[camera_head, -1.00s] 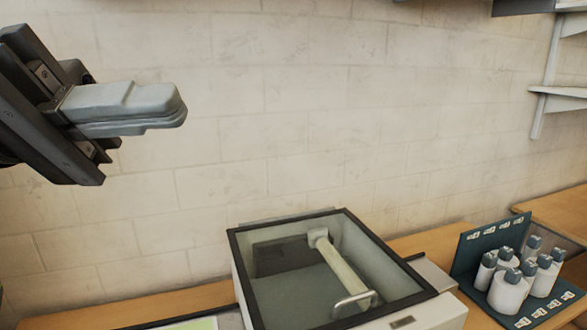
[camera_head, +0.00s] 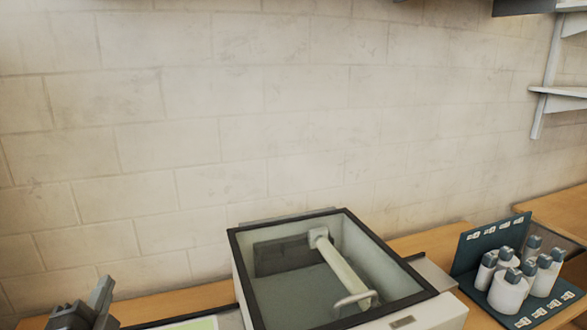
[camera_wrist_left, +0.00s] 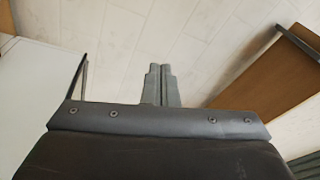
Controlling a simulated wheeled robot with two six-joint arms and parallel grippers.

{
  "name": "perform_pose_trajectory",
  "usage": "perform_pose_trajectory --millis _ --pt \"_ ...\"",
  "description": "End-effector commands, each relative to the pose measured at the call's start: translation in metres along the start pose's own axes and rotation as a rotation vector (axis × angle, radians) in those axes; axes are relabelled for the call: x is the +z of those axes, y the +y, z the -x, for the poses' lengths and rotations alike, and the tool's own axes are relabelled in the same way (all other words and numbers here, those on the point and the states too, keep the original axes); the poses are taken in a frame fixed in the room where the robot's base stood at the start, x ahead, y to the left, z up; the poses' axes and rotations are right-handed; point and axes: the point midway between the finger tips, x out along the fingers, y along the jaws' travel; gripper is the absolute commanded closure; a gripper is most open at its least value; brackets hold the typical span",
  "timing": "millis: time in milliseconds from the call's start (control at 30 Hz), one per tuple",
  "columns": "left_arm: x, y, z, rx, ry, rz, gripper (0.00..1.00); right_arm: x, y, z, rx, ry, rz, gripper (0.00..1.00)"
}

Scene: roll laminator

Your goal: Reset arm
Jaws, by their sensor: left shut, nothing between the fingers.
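My left gripper (camera_head: 97,298) shows at the bottom left corner of the head view, low by the wooden counter. Its grey fingers also show in the left wrist view (camera_wrist_left: 160,84), side by side with nothing between them. The laminator (camera_head: 405,318) is a white box with a dark-rimmed clear top and a pale roller bar (camera_head: 340,265) inside. It stands on the counter to the right of my left gripper, apart from it. My right gripper is in neither view.
A teal rack (camera_head: 480,245) with several white bottles (camera_head: 508,292) stands right of the laminator. A flat sheet with a green area (camera_head: 195,324) lies at its left. Shelves (camera_head: 560,92) hang on the wall at upper right. The space before the wall is clear.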

Motion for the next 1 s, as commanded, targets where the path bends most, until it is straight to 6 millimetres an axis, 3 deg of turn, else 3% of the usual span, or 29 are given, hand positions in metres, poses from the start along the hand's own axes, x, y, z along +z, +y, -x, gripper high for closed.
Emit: perform_pose_trajectory --millis 33,100,167,300,433,633,867,1000 --pt "0.019 0.032 0.017 0.111 -0.081 0.093 1.00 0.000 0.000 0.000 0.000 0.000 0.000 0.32" --pt "0.043 0.072 0.044 0.254 -0.205 0.225 1.00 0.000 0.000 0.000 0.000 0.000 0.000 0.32" --pt "0.061 0.104 0.072 0.367 -0.320 0.332 1.00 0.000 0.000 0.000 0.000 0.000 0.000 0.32" --pt "0.090 0.163 0.147 0.585 -0.595 0.545 1.00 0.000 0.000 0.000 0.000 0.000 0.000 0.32" --pt "0.103 0.197 0.215 0.729 -0.834 0.688 1.00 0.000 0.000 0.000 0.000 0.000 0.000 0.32" --pt "0.106 0.223 0.311 0.885 -1.176 0.840 1.00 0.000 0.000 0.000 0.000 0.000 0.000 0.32" --pt "0.141 0.317 0.308 0.900 -1.191 0.832 1.00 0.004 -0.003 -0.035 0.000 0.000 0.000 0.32" --pt "0.166 0.382 0.315 0.914 -1.206 0.826 1.00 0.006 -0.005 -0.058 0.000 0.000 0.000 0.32"
